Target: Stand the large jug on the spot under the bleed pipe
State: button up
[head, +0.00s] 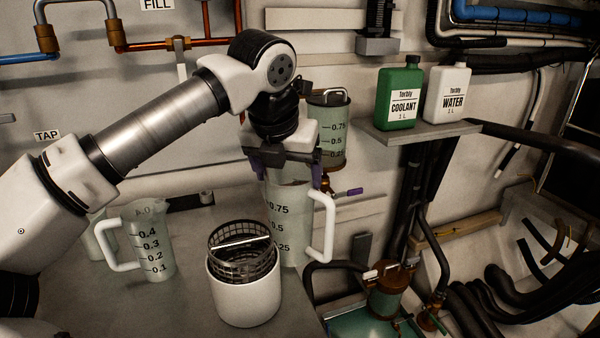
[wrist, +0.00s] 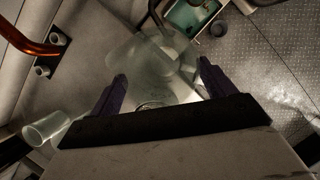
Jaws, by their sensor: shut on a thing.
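The large jug (head: 284,228) is clear, with a white handle on its right and marks up to 0.75. My gripper (head: 284,166) is shut on its upper part from above. The jug is upright in the head view, near the bench's right edge; I cannot tell whether its base touches anything. In the wrist view the jug (wrist: 150,62) shows between the two dark fingers (wrist: 161,84). Behind it on the wall is a marked cylinder (head: 328,128) with a brass valve and purple lever (head: 347,192) below. I cannot tell which pipe is the bleed pipe, nor see the spot.
A white pot (head: 245,298) with a black mesh basket stands in front of the large jug. A smaller jug (head: 150,245) is to the left. Green coolant (head: 399,98) and white water bottles (head: 447,95) stand on a shelf. A teal tray (head: 350,326) and hoses lie right.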

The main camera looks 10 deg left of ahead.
jog(key=w+a+p, duration=0.3)
jog(key=w+a, duration=0.1)
jog(key=a, duration=0.6)
jog(key=shift+a, duration=0.15)
jog(key=shift+f+b, duration=0.35)
jog(key=shift+f, duration=0.05)
dwell(0.5)
jog(key=o, duration=1.2)
jog(key=shift+o, duration=0.2)
jog(key=p+v, duration=0.7)
jog(key=v, duration=0.7)
jog(key=shift+f, duration=0.15)
